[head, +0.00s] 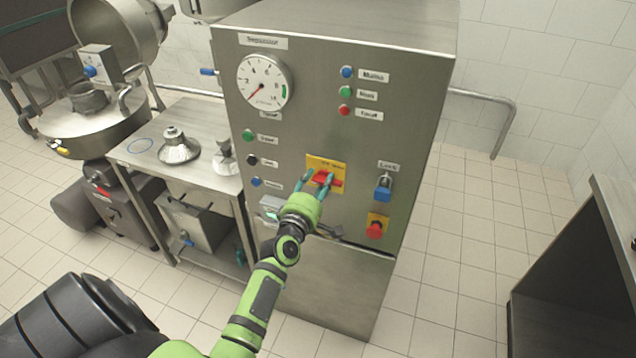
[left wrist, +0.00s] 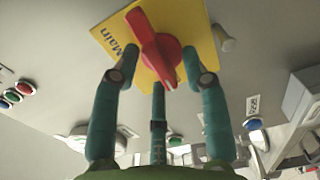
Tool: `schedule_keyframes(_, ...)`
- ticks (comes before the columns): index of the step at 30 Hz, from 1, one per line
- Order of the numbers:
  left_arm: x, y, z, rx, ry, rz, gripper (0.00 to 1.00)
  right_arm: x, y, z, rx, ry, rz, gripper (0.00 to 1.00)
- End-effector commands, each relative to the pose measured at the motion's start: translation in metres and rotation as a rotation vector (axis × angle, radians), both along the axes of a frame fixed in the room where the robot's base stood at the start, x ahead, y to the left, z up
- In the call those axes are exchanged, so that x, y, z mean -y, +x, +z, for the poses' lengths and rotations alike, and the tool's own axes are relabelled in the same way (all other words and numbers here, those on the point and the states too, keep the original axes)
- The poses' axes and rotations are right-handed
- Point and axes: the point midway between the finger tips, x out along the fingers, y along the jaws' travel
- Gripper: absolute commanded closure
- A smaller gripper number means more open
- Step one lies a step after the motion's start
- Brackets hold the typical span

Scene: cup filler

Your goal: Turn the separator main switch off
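In the left wrist view the red handle (left wrist: 155,45) lies lengthwise, slightly tilted, on the yellow plate (left wrist: 203,22) marked "Main". My left gripper (head: 314,184) is at the switch. Its teal fingers (left wrist: 160,62) are spread, one on each side of the handle, with gaps showing; the third is below the handle's near end. I cannot tell whether that one touches it. My right gripper is not in view.
The separator cabinet (head: 310,120) also carries a gauge (head: 264,82), several coloured buttons, a blue padlock-like part (head: 383,187) and a red emergency knob (head: 375,230) right of the switch. A steel table (head: 185,120) stands left. Open tiled floor lies right, before a dark cabinet (head: 580,260).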

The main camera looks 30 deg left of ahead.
Motion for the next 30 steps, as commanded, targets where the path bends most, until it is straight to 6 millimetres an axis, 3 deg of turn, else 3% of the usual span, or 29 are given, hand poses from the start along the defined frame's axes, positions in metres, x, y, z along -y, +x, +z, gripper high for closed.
schedule_keyframes(8,0.003,-0.012,-0.002,-0.002,0.001,0.0,0.55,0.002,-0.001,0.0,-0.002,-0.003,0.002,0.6)
schedule_keyframes(21,0.023,-0.096,-0.001,-0.003,0.0,0.0,0.55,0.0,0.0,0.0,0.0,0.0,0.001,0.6)
schedule_keyframes(30,0.028,-0.117,0.0,0.0,0.0,-0.001,0.55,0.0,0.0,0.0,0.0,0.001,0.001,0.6)
